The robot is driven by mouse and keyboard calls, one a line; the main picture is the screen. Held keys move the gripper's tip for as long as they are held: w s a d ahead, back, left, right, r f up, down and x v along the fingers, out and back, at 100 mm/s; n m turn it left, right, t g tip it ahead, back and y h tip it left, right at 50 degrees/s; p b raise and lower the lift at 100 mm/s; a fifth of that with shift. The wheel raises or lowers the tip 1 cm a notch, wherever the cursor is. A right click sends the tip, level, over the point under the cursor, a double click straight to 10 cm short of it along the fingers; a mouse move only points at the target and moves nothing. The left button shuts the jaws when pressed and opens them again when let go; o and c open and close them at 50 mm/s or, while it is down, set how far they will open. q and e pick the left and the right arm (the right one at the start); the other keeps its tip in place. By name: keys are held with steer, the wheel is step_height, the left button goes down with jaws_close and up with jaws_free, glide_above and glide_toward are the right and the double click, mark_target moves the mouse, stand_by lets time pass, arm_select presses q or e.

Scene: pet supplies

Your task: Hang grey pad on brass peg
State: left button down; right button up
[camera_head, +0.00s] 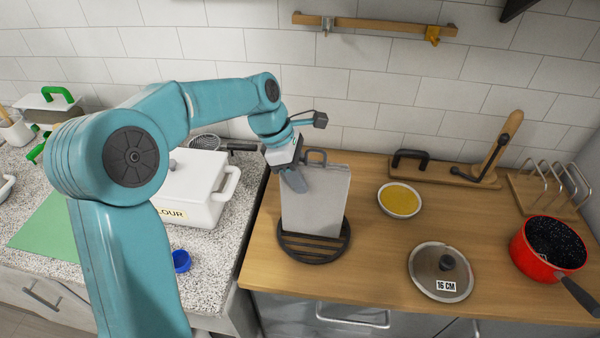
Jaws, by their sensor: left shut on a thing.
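The grey pad (316,205) is a flat, upright rectangle with a dark loop (316,156) at its top. It stands over a round black slatted rack (314,248) on the wooden counter; I cannot tell if its lower edge touches the rack. My left gripper (294,178) is shut on the grey pad at its upper left edge, below the loop. The brass peg (432,35) is on the right part of a wooden wall rail (380,25), well above and to the right of the pad. My right gripper is not in view.
A silver peg (327,26) is on the rail's left part. A bowl of yellow contents (399,200), a glass lid (441,272) and a red pot (548,248) stand right. A white flour box (197,190) stands left. The wall below the rail is clear.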

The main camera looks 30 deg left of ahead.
arm_select(q)
steer(key=shift+s+f, duration=0.1)
steer(key=c, duration=1)
jaws_free()
steer(key=shift+f, duration=0.1)
steer(key=o, duration=0.3)
steer(key=shift+w, duration=0.25)
steer(key=shift+o, duration=0.2)
steer(key=shift+s, duration=0.15)
